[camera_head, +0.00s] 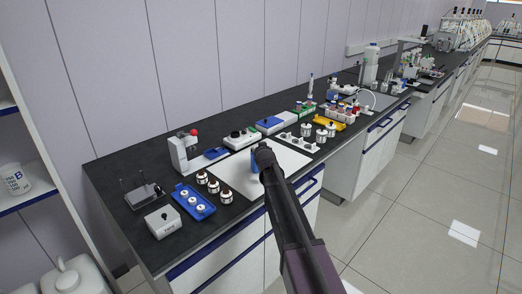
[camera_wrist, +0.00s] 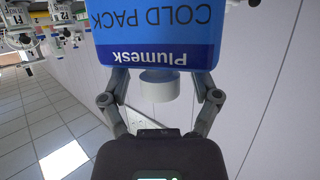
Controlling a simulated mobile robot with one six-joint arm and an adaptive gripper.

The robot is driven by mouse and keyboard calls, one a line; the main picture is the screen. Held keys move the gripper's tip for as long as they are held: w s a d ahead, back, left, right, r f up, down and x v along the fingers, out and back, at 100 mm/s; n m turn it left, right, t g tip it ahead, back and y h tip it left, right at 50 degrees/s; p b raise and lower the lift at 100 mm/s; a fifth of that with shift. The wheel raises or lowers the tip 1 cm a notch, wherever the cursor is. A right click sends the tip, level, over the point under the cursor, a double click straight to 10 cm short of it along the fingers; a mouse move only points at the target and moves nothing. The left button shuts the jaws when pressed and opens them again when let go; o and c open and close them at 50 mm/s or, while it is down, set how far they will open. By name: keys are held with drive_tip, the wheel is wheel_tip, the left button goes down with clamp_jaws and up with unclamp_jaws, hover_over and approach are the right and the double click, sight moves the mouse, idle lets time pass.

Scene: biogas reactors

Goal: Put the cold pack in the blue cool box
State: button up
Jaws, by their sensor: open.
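The cold pack (camera_wrist: 155,35) is a blue block with a white cap (camera_wrist: 159,86), its lettering upside down in the wrist view. My gripper (camera_wrist: 160,78) is open, with one finger on each side of the cap end of the pack. Whether the fingers touch it cannot be told. In the head view a blue strip of the cold pack (camera_head: 255,161) shows at the end of my arm, over the white mat; my arm hides the rest. A low blue-and-white box (camera_head: 270,124) stands behind on the bench; I cannot tell if it is the cool box.
A blue tray (camera_head: 193,204) with round white items lies at the left, beside several dark-and-white jars (camera_head: 214,186). Metal-lidded jars (camera_head: 306,130), a yellow tray (camera_head: 329,123) and a bottle rack stand to the right. The white mat (camera_head: 232,176) has bare room.

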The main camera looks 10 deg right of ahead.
drive_tip(key=shift+r, duration=0.2)
drive_tip(key=p+v, duration=0.4)
drive_tip(key=v, duration=0.8)
drive_tip(key=shift+f, duration=0.1)
idle(0.4)
